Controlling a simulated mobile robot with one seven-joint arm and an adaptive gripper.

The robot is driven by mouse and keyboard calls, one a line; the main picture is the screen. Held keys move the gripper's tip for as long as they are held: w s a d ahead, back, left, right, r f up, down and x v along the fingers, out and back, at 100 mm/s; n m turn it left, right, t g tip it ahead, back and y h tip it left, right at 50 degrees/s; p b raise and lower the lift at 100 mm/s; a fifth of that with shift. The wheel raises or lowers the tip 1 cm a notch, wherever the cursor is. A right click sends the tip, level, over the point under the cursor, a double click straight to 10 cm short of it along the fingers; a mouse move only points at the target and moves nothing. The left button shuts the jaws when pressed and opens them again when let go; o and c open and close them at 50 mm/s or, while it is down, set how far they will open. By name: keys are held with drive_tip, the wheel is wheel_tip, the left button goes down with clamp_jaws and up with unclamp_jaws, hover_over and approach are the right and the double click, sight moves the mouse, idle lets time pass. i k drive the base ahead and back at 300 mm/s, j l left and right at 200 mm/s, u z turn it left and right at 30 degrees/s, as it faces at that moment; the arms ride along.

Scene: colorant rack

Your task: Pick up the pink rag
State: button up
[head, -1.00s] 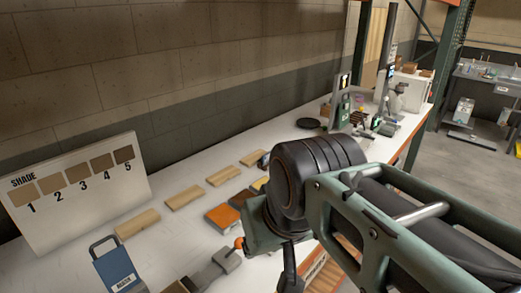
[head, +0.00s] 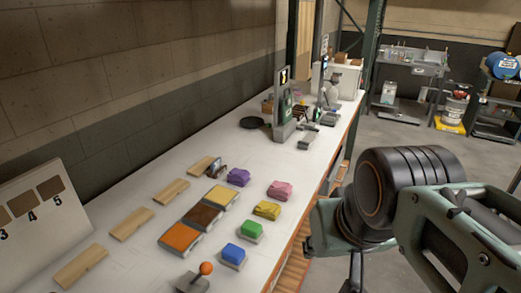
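The pink rag (head: 280,190) lies folded on the white bench, near its right front edge. It sits behind a yellow rag (head: 267,210) and to the right of a purple rag (head: 238,177). My arm fills the right side of the head view, apart from the rag and to its right. Only a dark part of my gripper (head: 356,272) shows under the wrist, low in the picture and beyond the bench edge. Its fingertips are hidden or cut off, so I cannot tell whether it is open.
Green (head: 250,230) and blue (head: 232,256) rags lie nearer along the front edge. Orange (head: 180,238), brown (head: 203,215) and yellow trays stand left of them, with wooden boards beyond. An orange-knobbed lever (head: 206,269) stands nearby.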

sight(279, 190)
drive_tip(key=l+u, duration=0.1)
drive_tip(key=u, duration=0.45)
drive_tip(key=i+l+u, duration=0.15)
drive_tip(key=l+u, duration=0.15)
drive_tip(key=i+l+u, duration=0.1)
drive_tip(key=l+u, duration=0.15)
drive_tip(key=l, duration=0.15)
drive_tip(key=l+u, duration=0.2)
drive_tip(key=l, duration=0.55)
drive_tip(key=i, duration=0.1)
